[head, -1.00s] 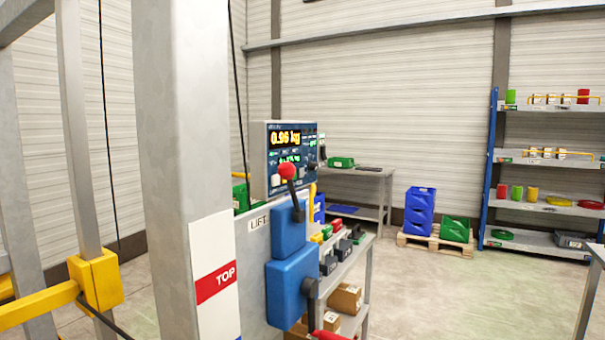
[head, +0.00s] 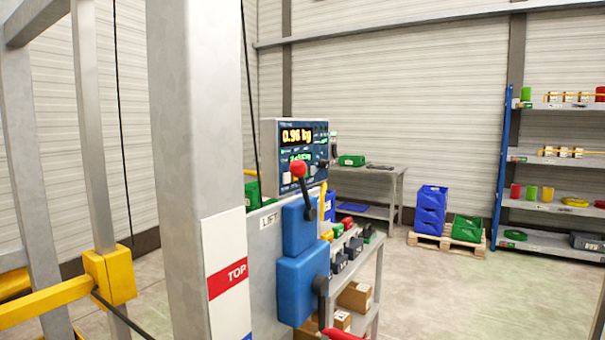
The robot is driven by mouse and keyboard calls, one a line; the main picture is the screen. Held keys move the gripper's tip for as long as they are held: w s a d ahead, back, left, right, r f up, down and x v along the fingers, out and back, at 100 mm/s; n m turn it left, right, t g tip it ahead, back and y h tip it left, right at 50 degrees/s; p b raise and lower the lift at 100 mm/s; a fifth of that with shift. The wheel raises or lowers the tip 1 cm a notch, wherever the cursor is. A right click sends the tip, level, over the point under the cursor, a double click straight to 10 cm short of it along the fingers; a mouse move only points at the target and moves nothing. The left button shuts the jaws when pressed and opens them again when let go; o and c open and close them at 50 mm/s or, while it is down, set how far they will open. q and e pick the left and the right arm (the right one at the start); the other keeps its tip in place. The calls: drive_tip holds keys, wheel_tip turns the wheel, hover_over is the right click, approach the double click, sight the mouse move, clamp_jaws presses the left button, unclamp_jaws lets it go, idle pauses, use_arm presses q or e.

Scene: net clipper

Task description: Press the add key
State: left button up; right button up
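A control panel (head: 293,145) with a screen reading about 0.96 kg stands in the middle of the head view, behind the lift post. Small keys and a dark knob sit around its display. Its lower part is partly covered by a lever with a red ball. The key labels are too small to read, so I cannot tell which one is the add key. Neither of my grippers shows in this view.
A thick grey post (head: 195,150) stands close on the left, with a yellow bar beside it. Blue boxes (head: 303,285) and the red-balled lever (head: 299,170) stand before the panel. A bench (head: 383,172), blue crates (head: 430,210) and a shelf (head: 550,240) are farther back. Floor is clear at right.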

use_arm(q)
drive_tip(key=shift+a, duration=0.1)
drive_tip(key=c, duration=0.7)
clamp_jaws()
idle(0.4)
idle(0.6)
